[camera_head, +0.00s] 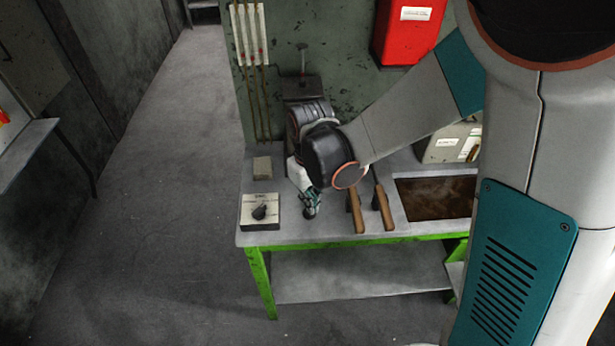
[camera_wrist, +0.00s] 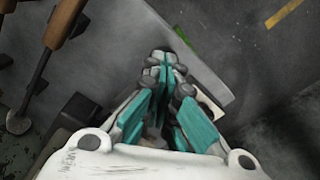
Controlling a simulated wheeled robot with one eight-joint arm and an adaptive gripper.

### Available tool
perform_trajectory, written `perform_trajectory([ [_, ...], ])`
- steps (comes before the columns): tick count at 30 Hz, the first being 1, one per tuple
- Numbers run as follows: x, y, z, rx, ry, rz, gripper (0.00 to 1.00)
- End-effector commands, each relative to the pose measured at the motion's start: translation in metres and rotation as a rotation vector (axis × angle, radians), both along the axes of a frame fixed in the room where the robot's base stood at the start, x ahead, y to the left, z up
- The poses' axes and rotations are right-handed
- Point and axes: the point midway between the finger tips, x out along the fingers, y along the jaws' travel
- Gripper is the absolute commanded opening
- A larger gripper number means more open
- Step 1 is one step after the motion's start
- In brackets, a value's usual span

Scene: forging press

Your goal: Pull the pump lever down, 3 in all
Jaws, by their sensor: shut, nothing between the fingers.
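My gripper (camera_head: 309,203) is low over the front left of the grey bench, with its teal fingers closed together and pointing down. In the wrist view the closed fingers (camera_wrist: 166,62) point toward the bench's front edge. A dark rounded piece (camera_head: 310,213) shows right at the fingertips in the head view; I cannot tell whether it is the end of the pump lever. A dark machine (camera_head: 303,87) with a thin upright rod stands behind my wrist. My arm hides much of it, and no lever is clearly seen.
The bench (camera_head: 320,237) carries a control box (camera_head: 260,213) with a black knob, a small grey block (camera_head: 262,167), two wooden-handled tools (camera_head: 356,211) (camera_head: 384,208) and a brown recessed plate (camera_head: 435,197). A red box (camera_head: 408,30) hangs on the wall. The floor at left is clear.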

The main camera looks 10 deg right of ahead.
Motion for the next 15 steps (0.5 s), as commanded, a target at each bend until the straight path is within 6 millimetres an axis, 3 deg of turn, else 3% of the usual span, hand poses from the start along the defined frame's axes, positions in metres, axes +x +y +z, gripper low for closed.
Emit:
perform_trajectory([
  [15, 0.010, 0.000, 0.058, 0.000, 0.001, 0.000, 0.00],
])
